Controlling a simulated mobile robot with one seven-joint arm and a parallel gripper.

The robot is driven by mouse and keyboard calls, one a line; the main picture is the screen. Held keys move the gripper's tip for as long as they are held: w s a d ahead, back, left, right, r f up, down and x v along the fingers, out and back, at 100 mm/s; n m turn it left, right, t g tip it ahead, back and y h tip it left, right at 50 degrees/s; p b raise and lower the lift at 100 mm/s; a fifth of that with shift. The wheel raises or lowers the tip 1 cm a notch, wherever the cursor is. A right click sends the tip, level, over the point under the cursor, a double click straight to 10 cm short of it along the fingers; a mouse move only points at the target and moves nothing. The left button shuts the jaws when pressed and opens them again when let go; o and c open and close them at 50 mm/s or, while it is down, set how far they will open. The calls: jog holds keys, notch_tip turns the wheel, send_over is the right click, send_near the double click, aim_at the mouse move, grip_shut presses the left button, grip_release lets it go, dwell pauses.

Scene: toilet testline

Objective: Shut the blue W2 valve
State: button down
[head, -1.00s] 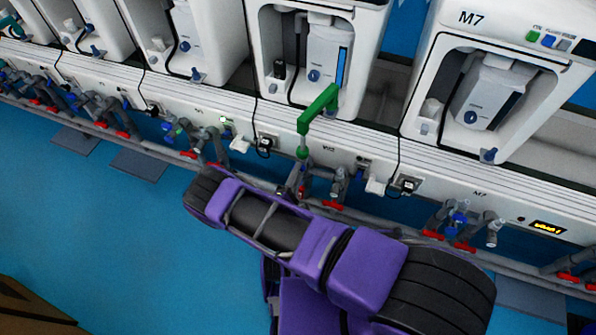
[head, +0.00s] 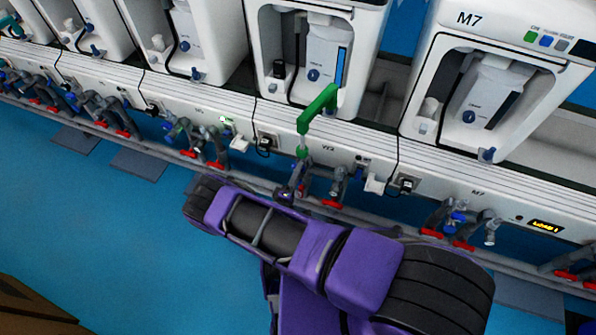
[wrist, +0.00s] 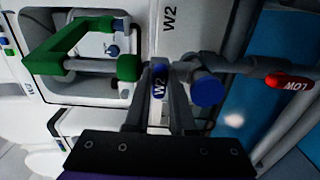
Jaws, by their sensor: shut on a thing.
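The blue W2 valve's handle (wrist: 159,82), marked "W2", sits between the tips of my gripper (wrist: 160,100) in the wrist view. The fingers are closed on it. A round blue knob (wrist: 206,90) shows just right of the fingers. In the head view, a small bit of blue (head: 285,195) shows at the end of my arm, below the W2 panel (head: 328,149). My arm hides most of the valve and gripper there.
Grey pipes (head: 337,185) crowd the spot. Blue floor (head: 130,230) is open at left.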

jog(key=shift+a, duration=0.15)
jog(key=c, duration=0.8)
grip_release()
jog(key=shift+o, duration=0.2)
jog(key=shift+s, duration=0.1)
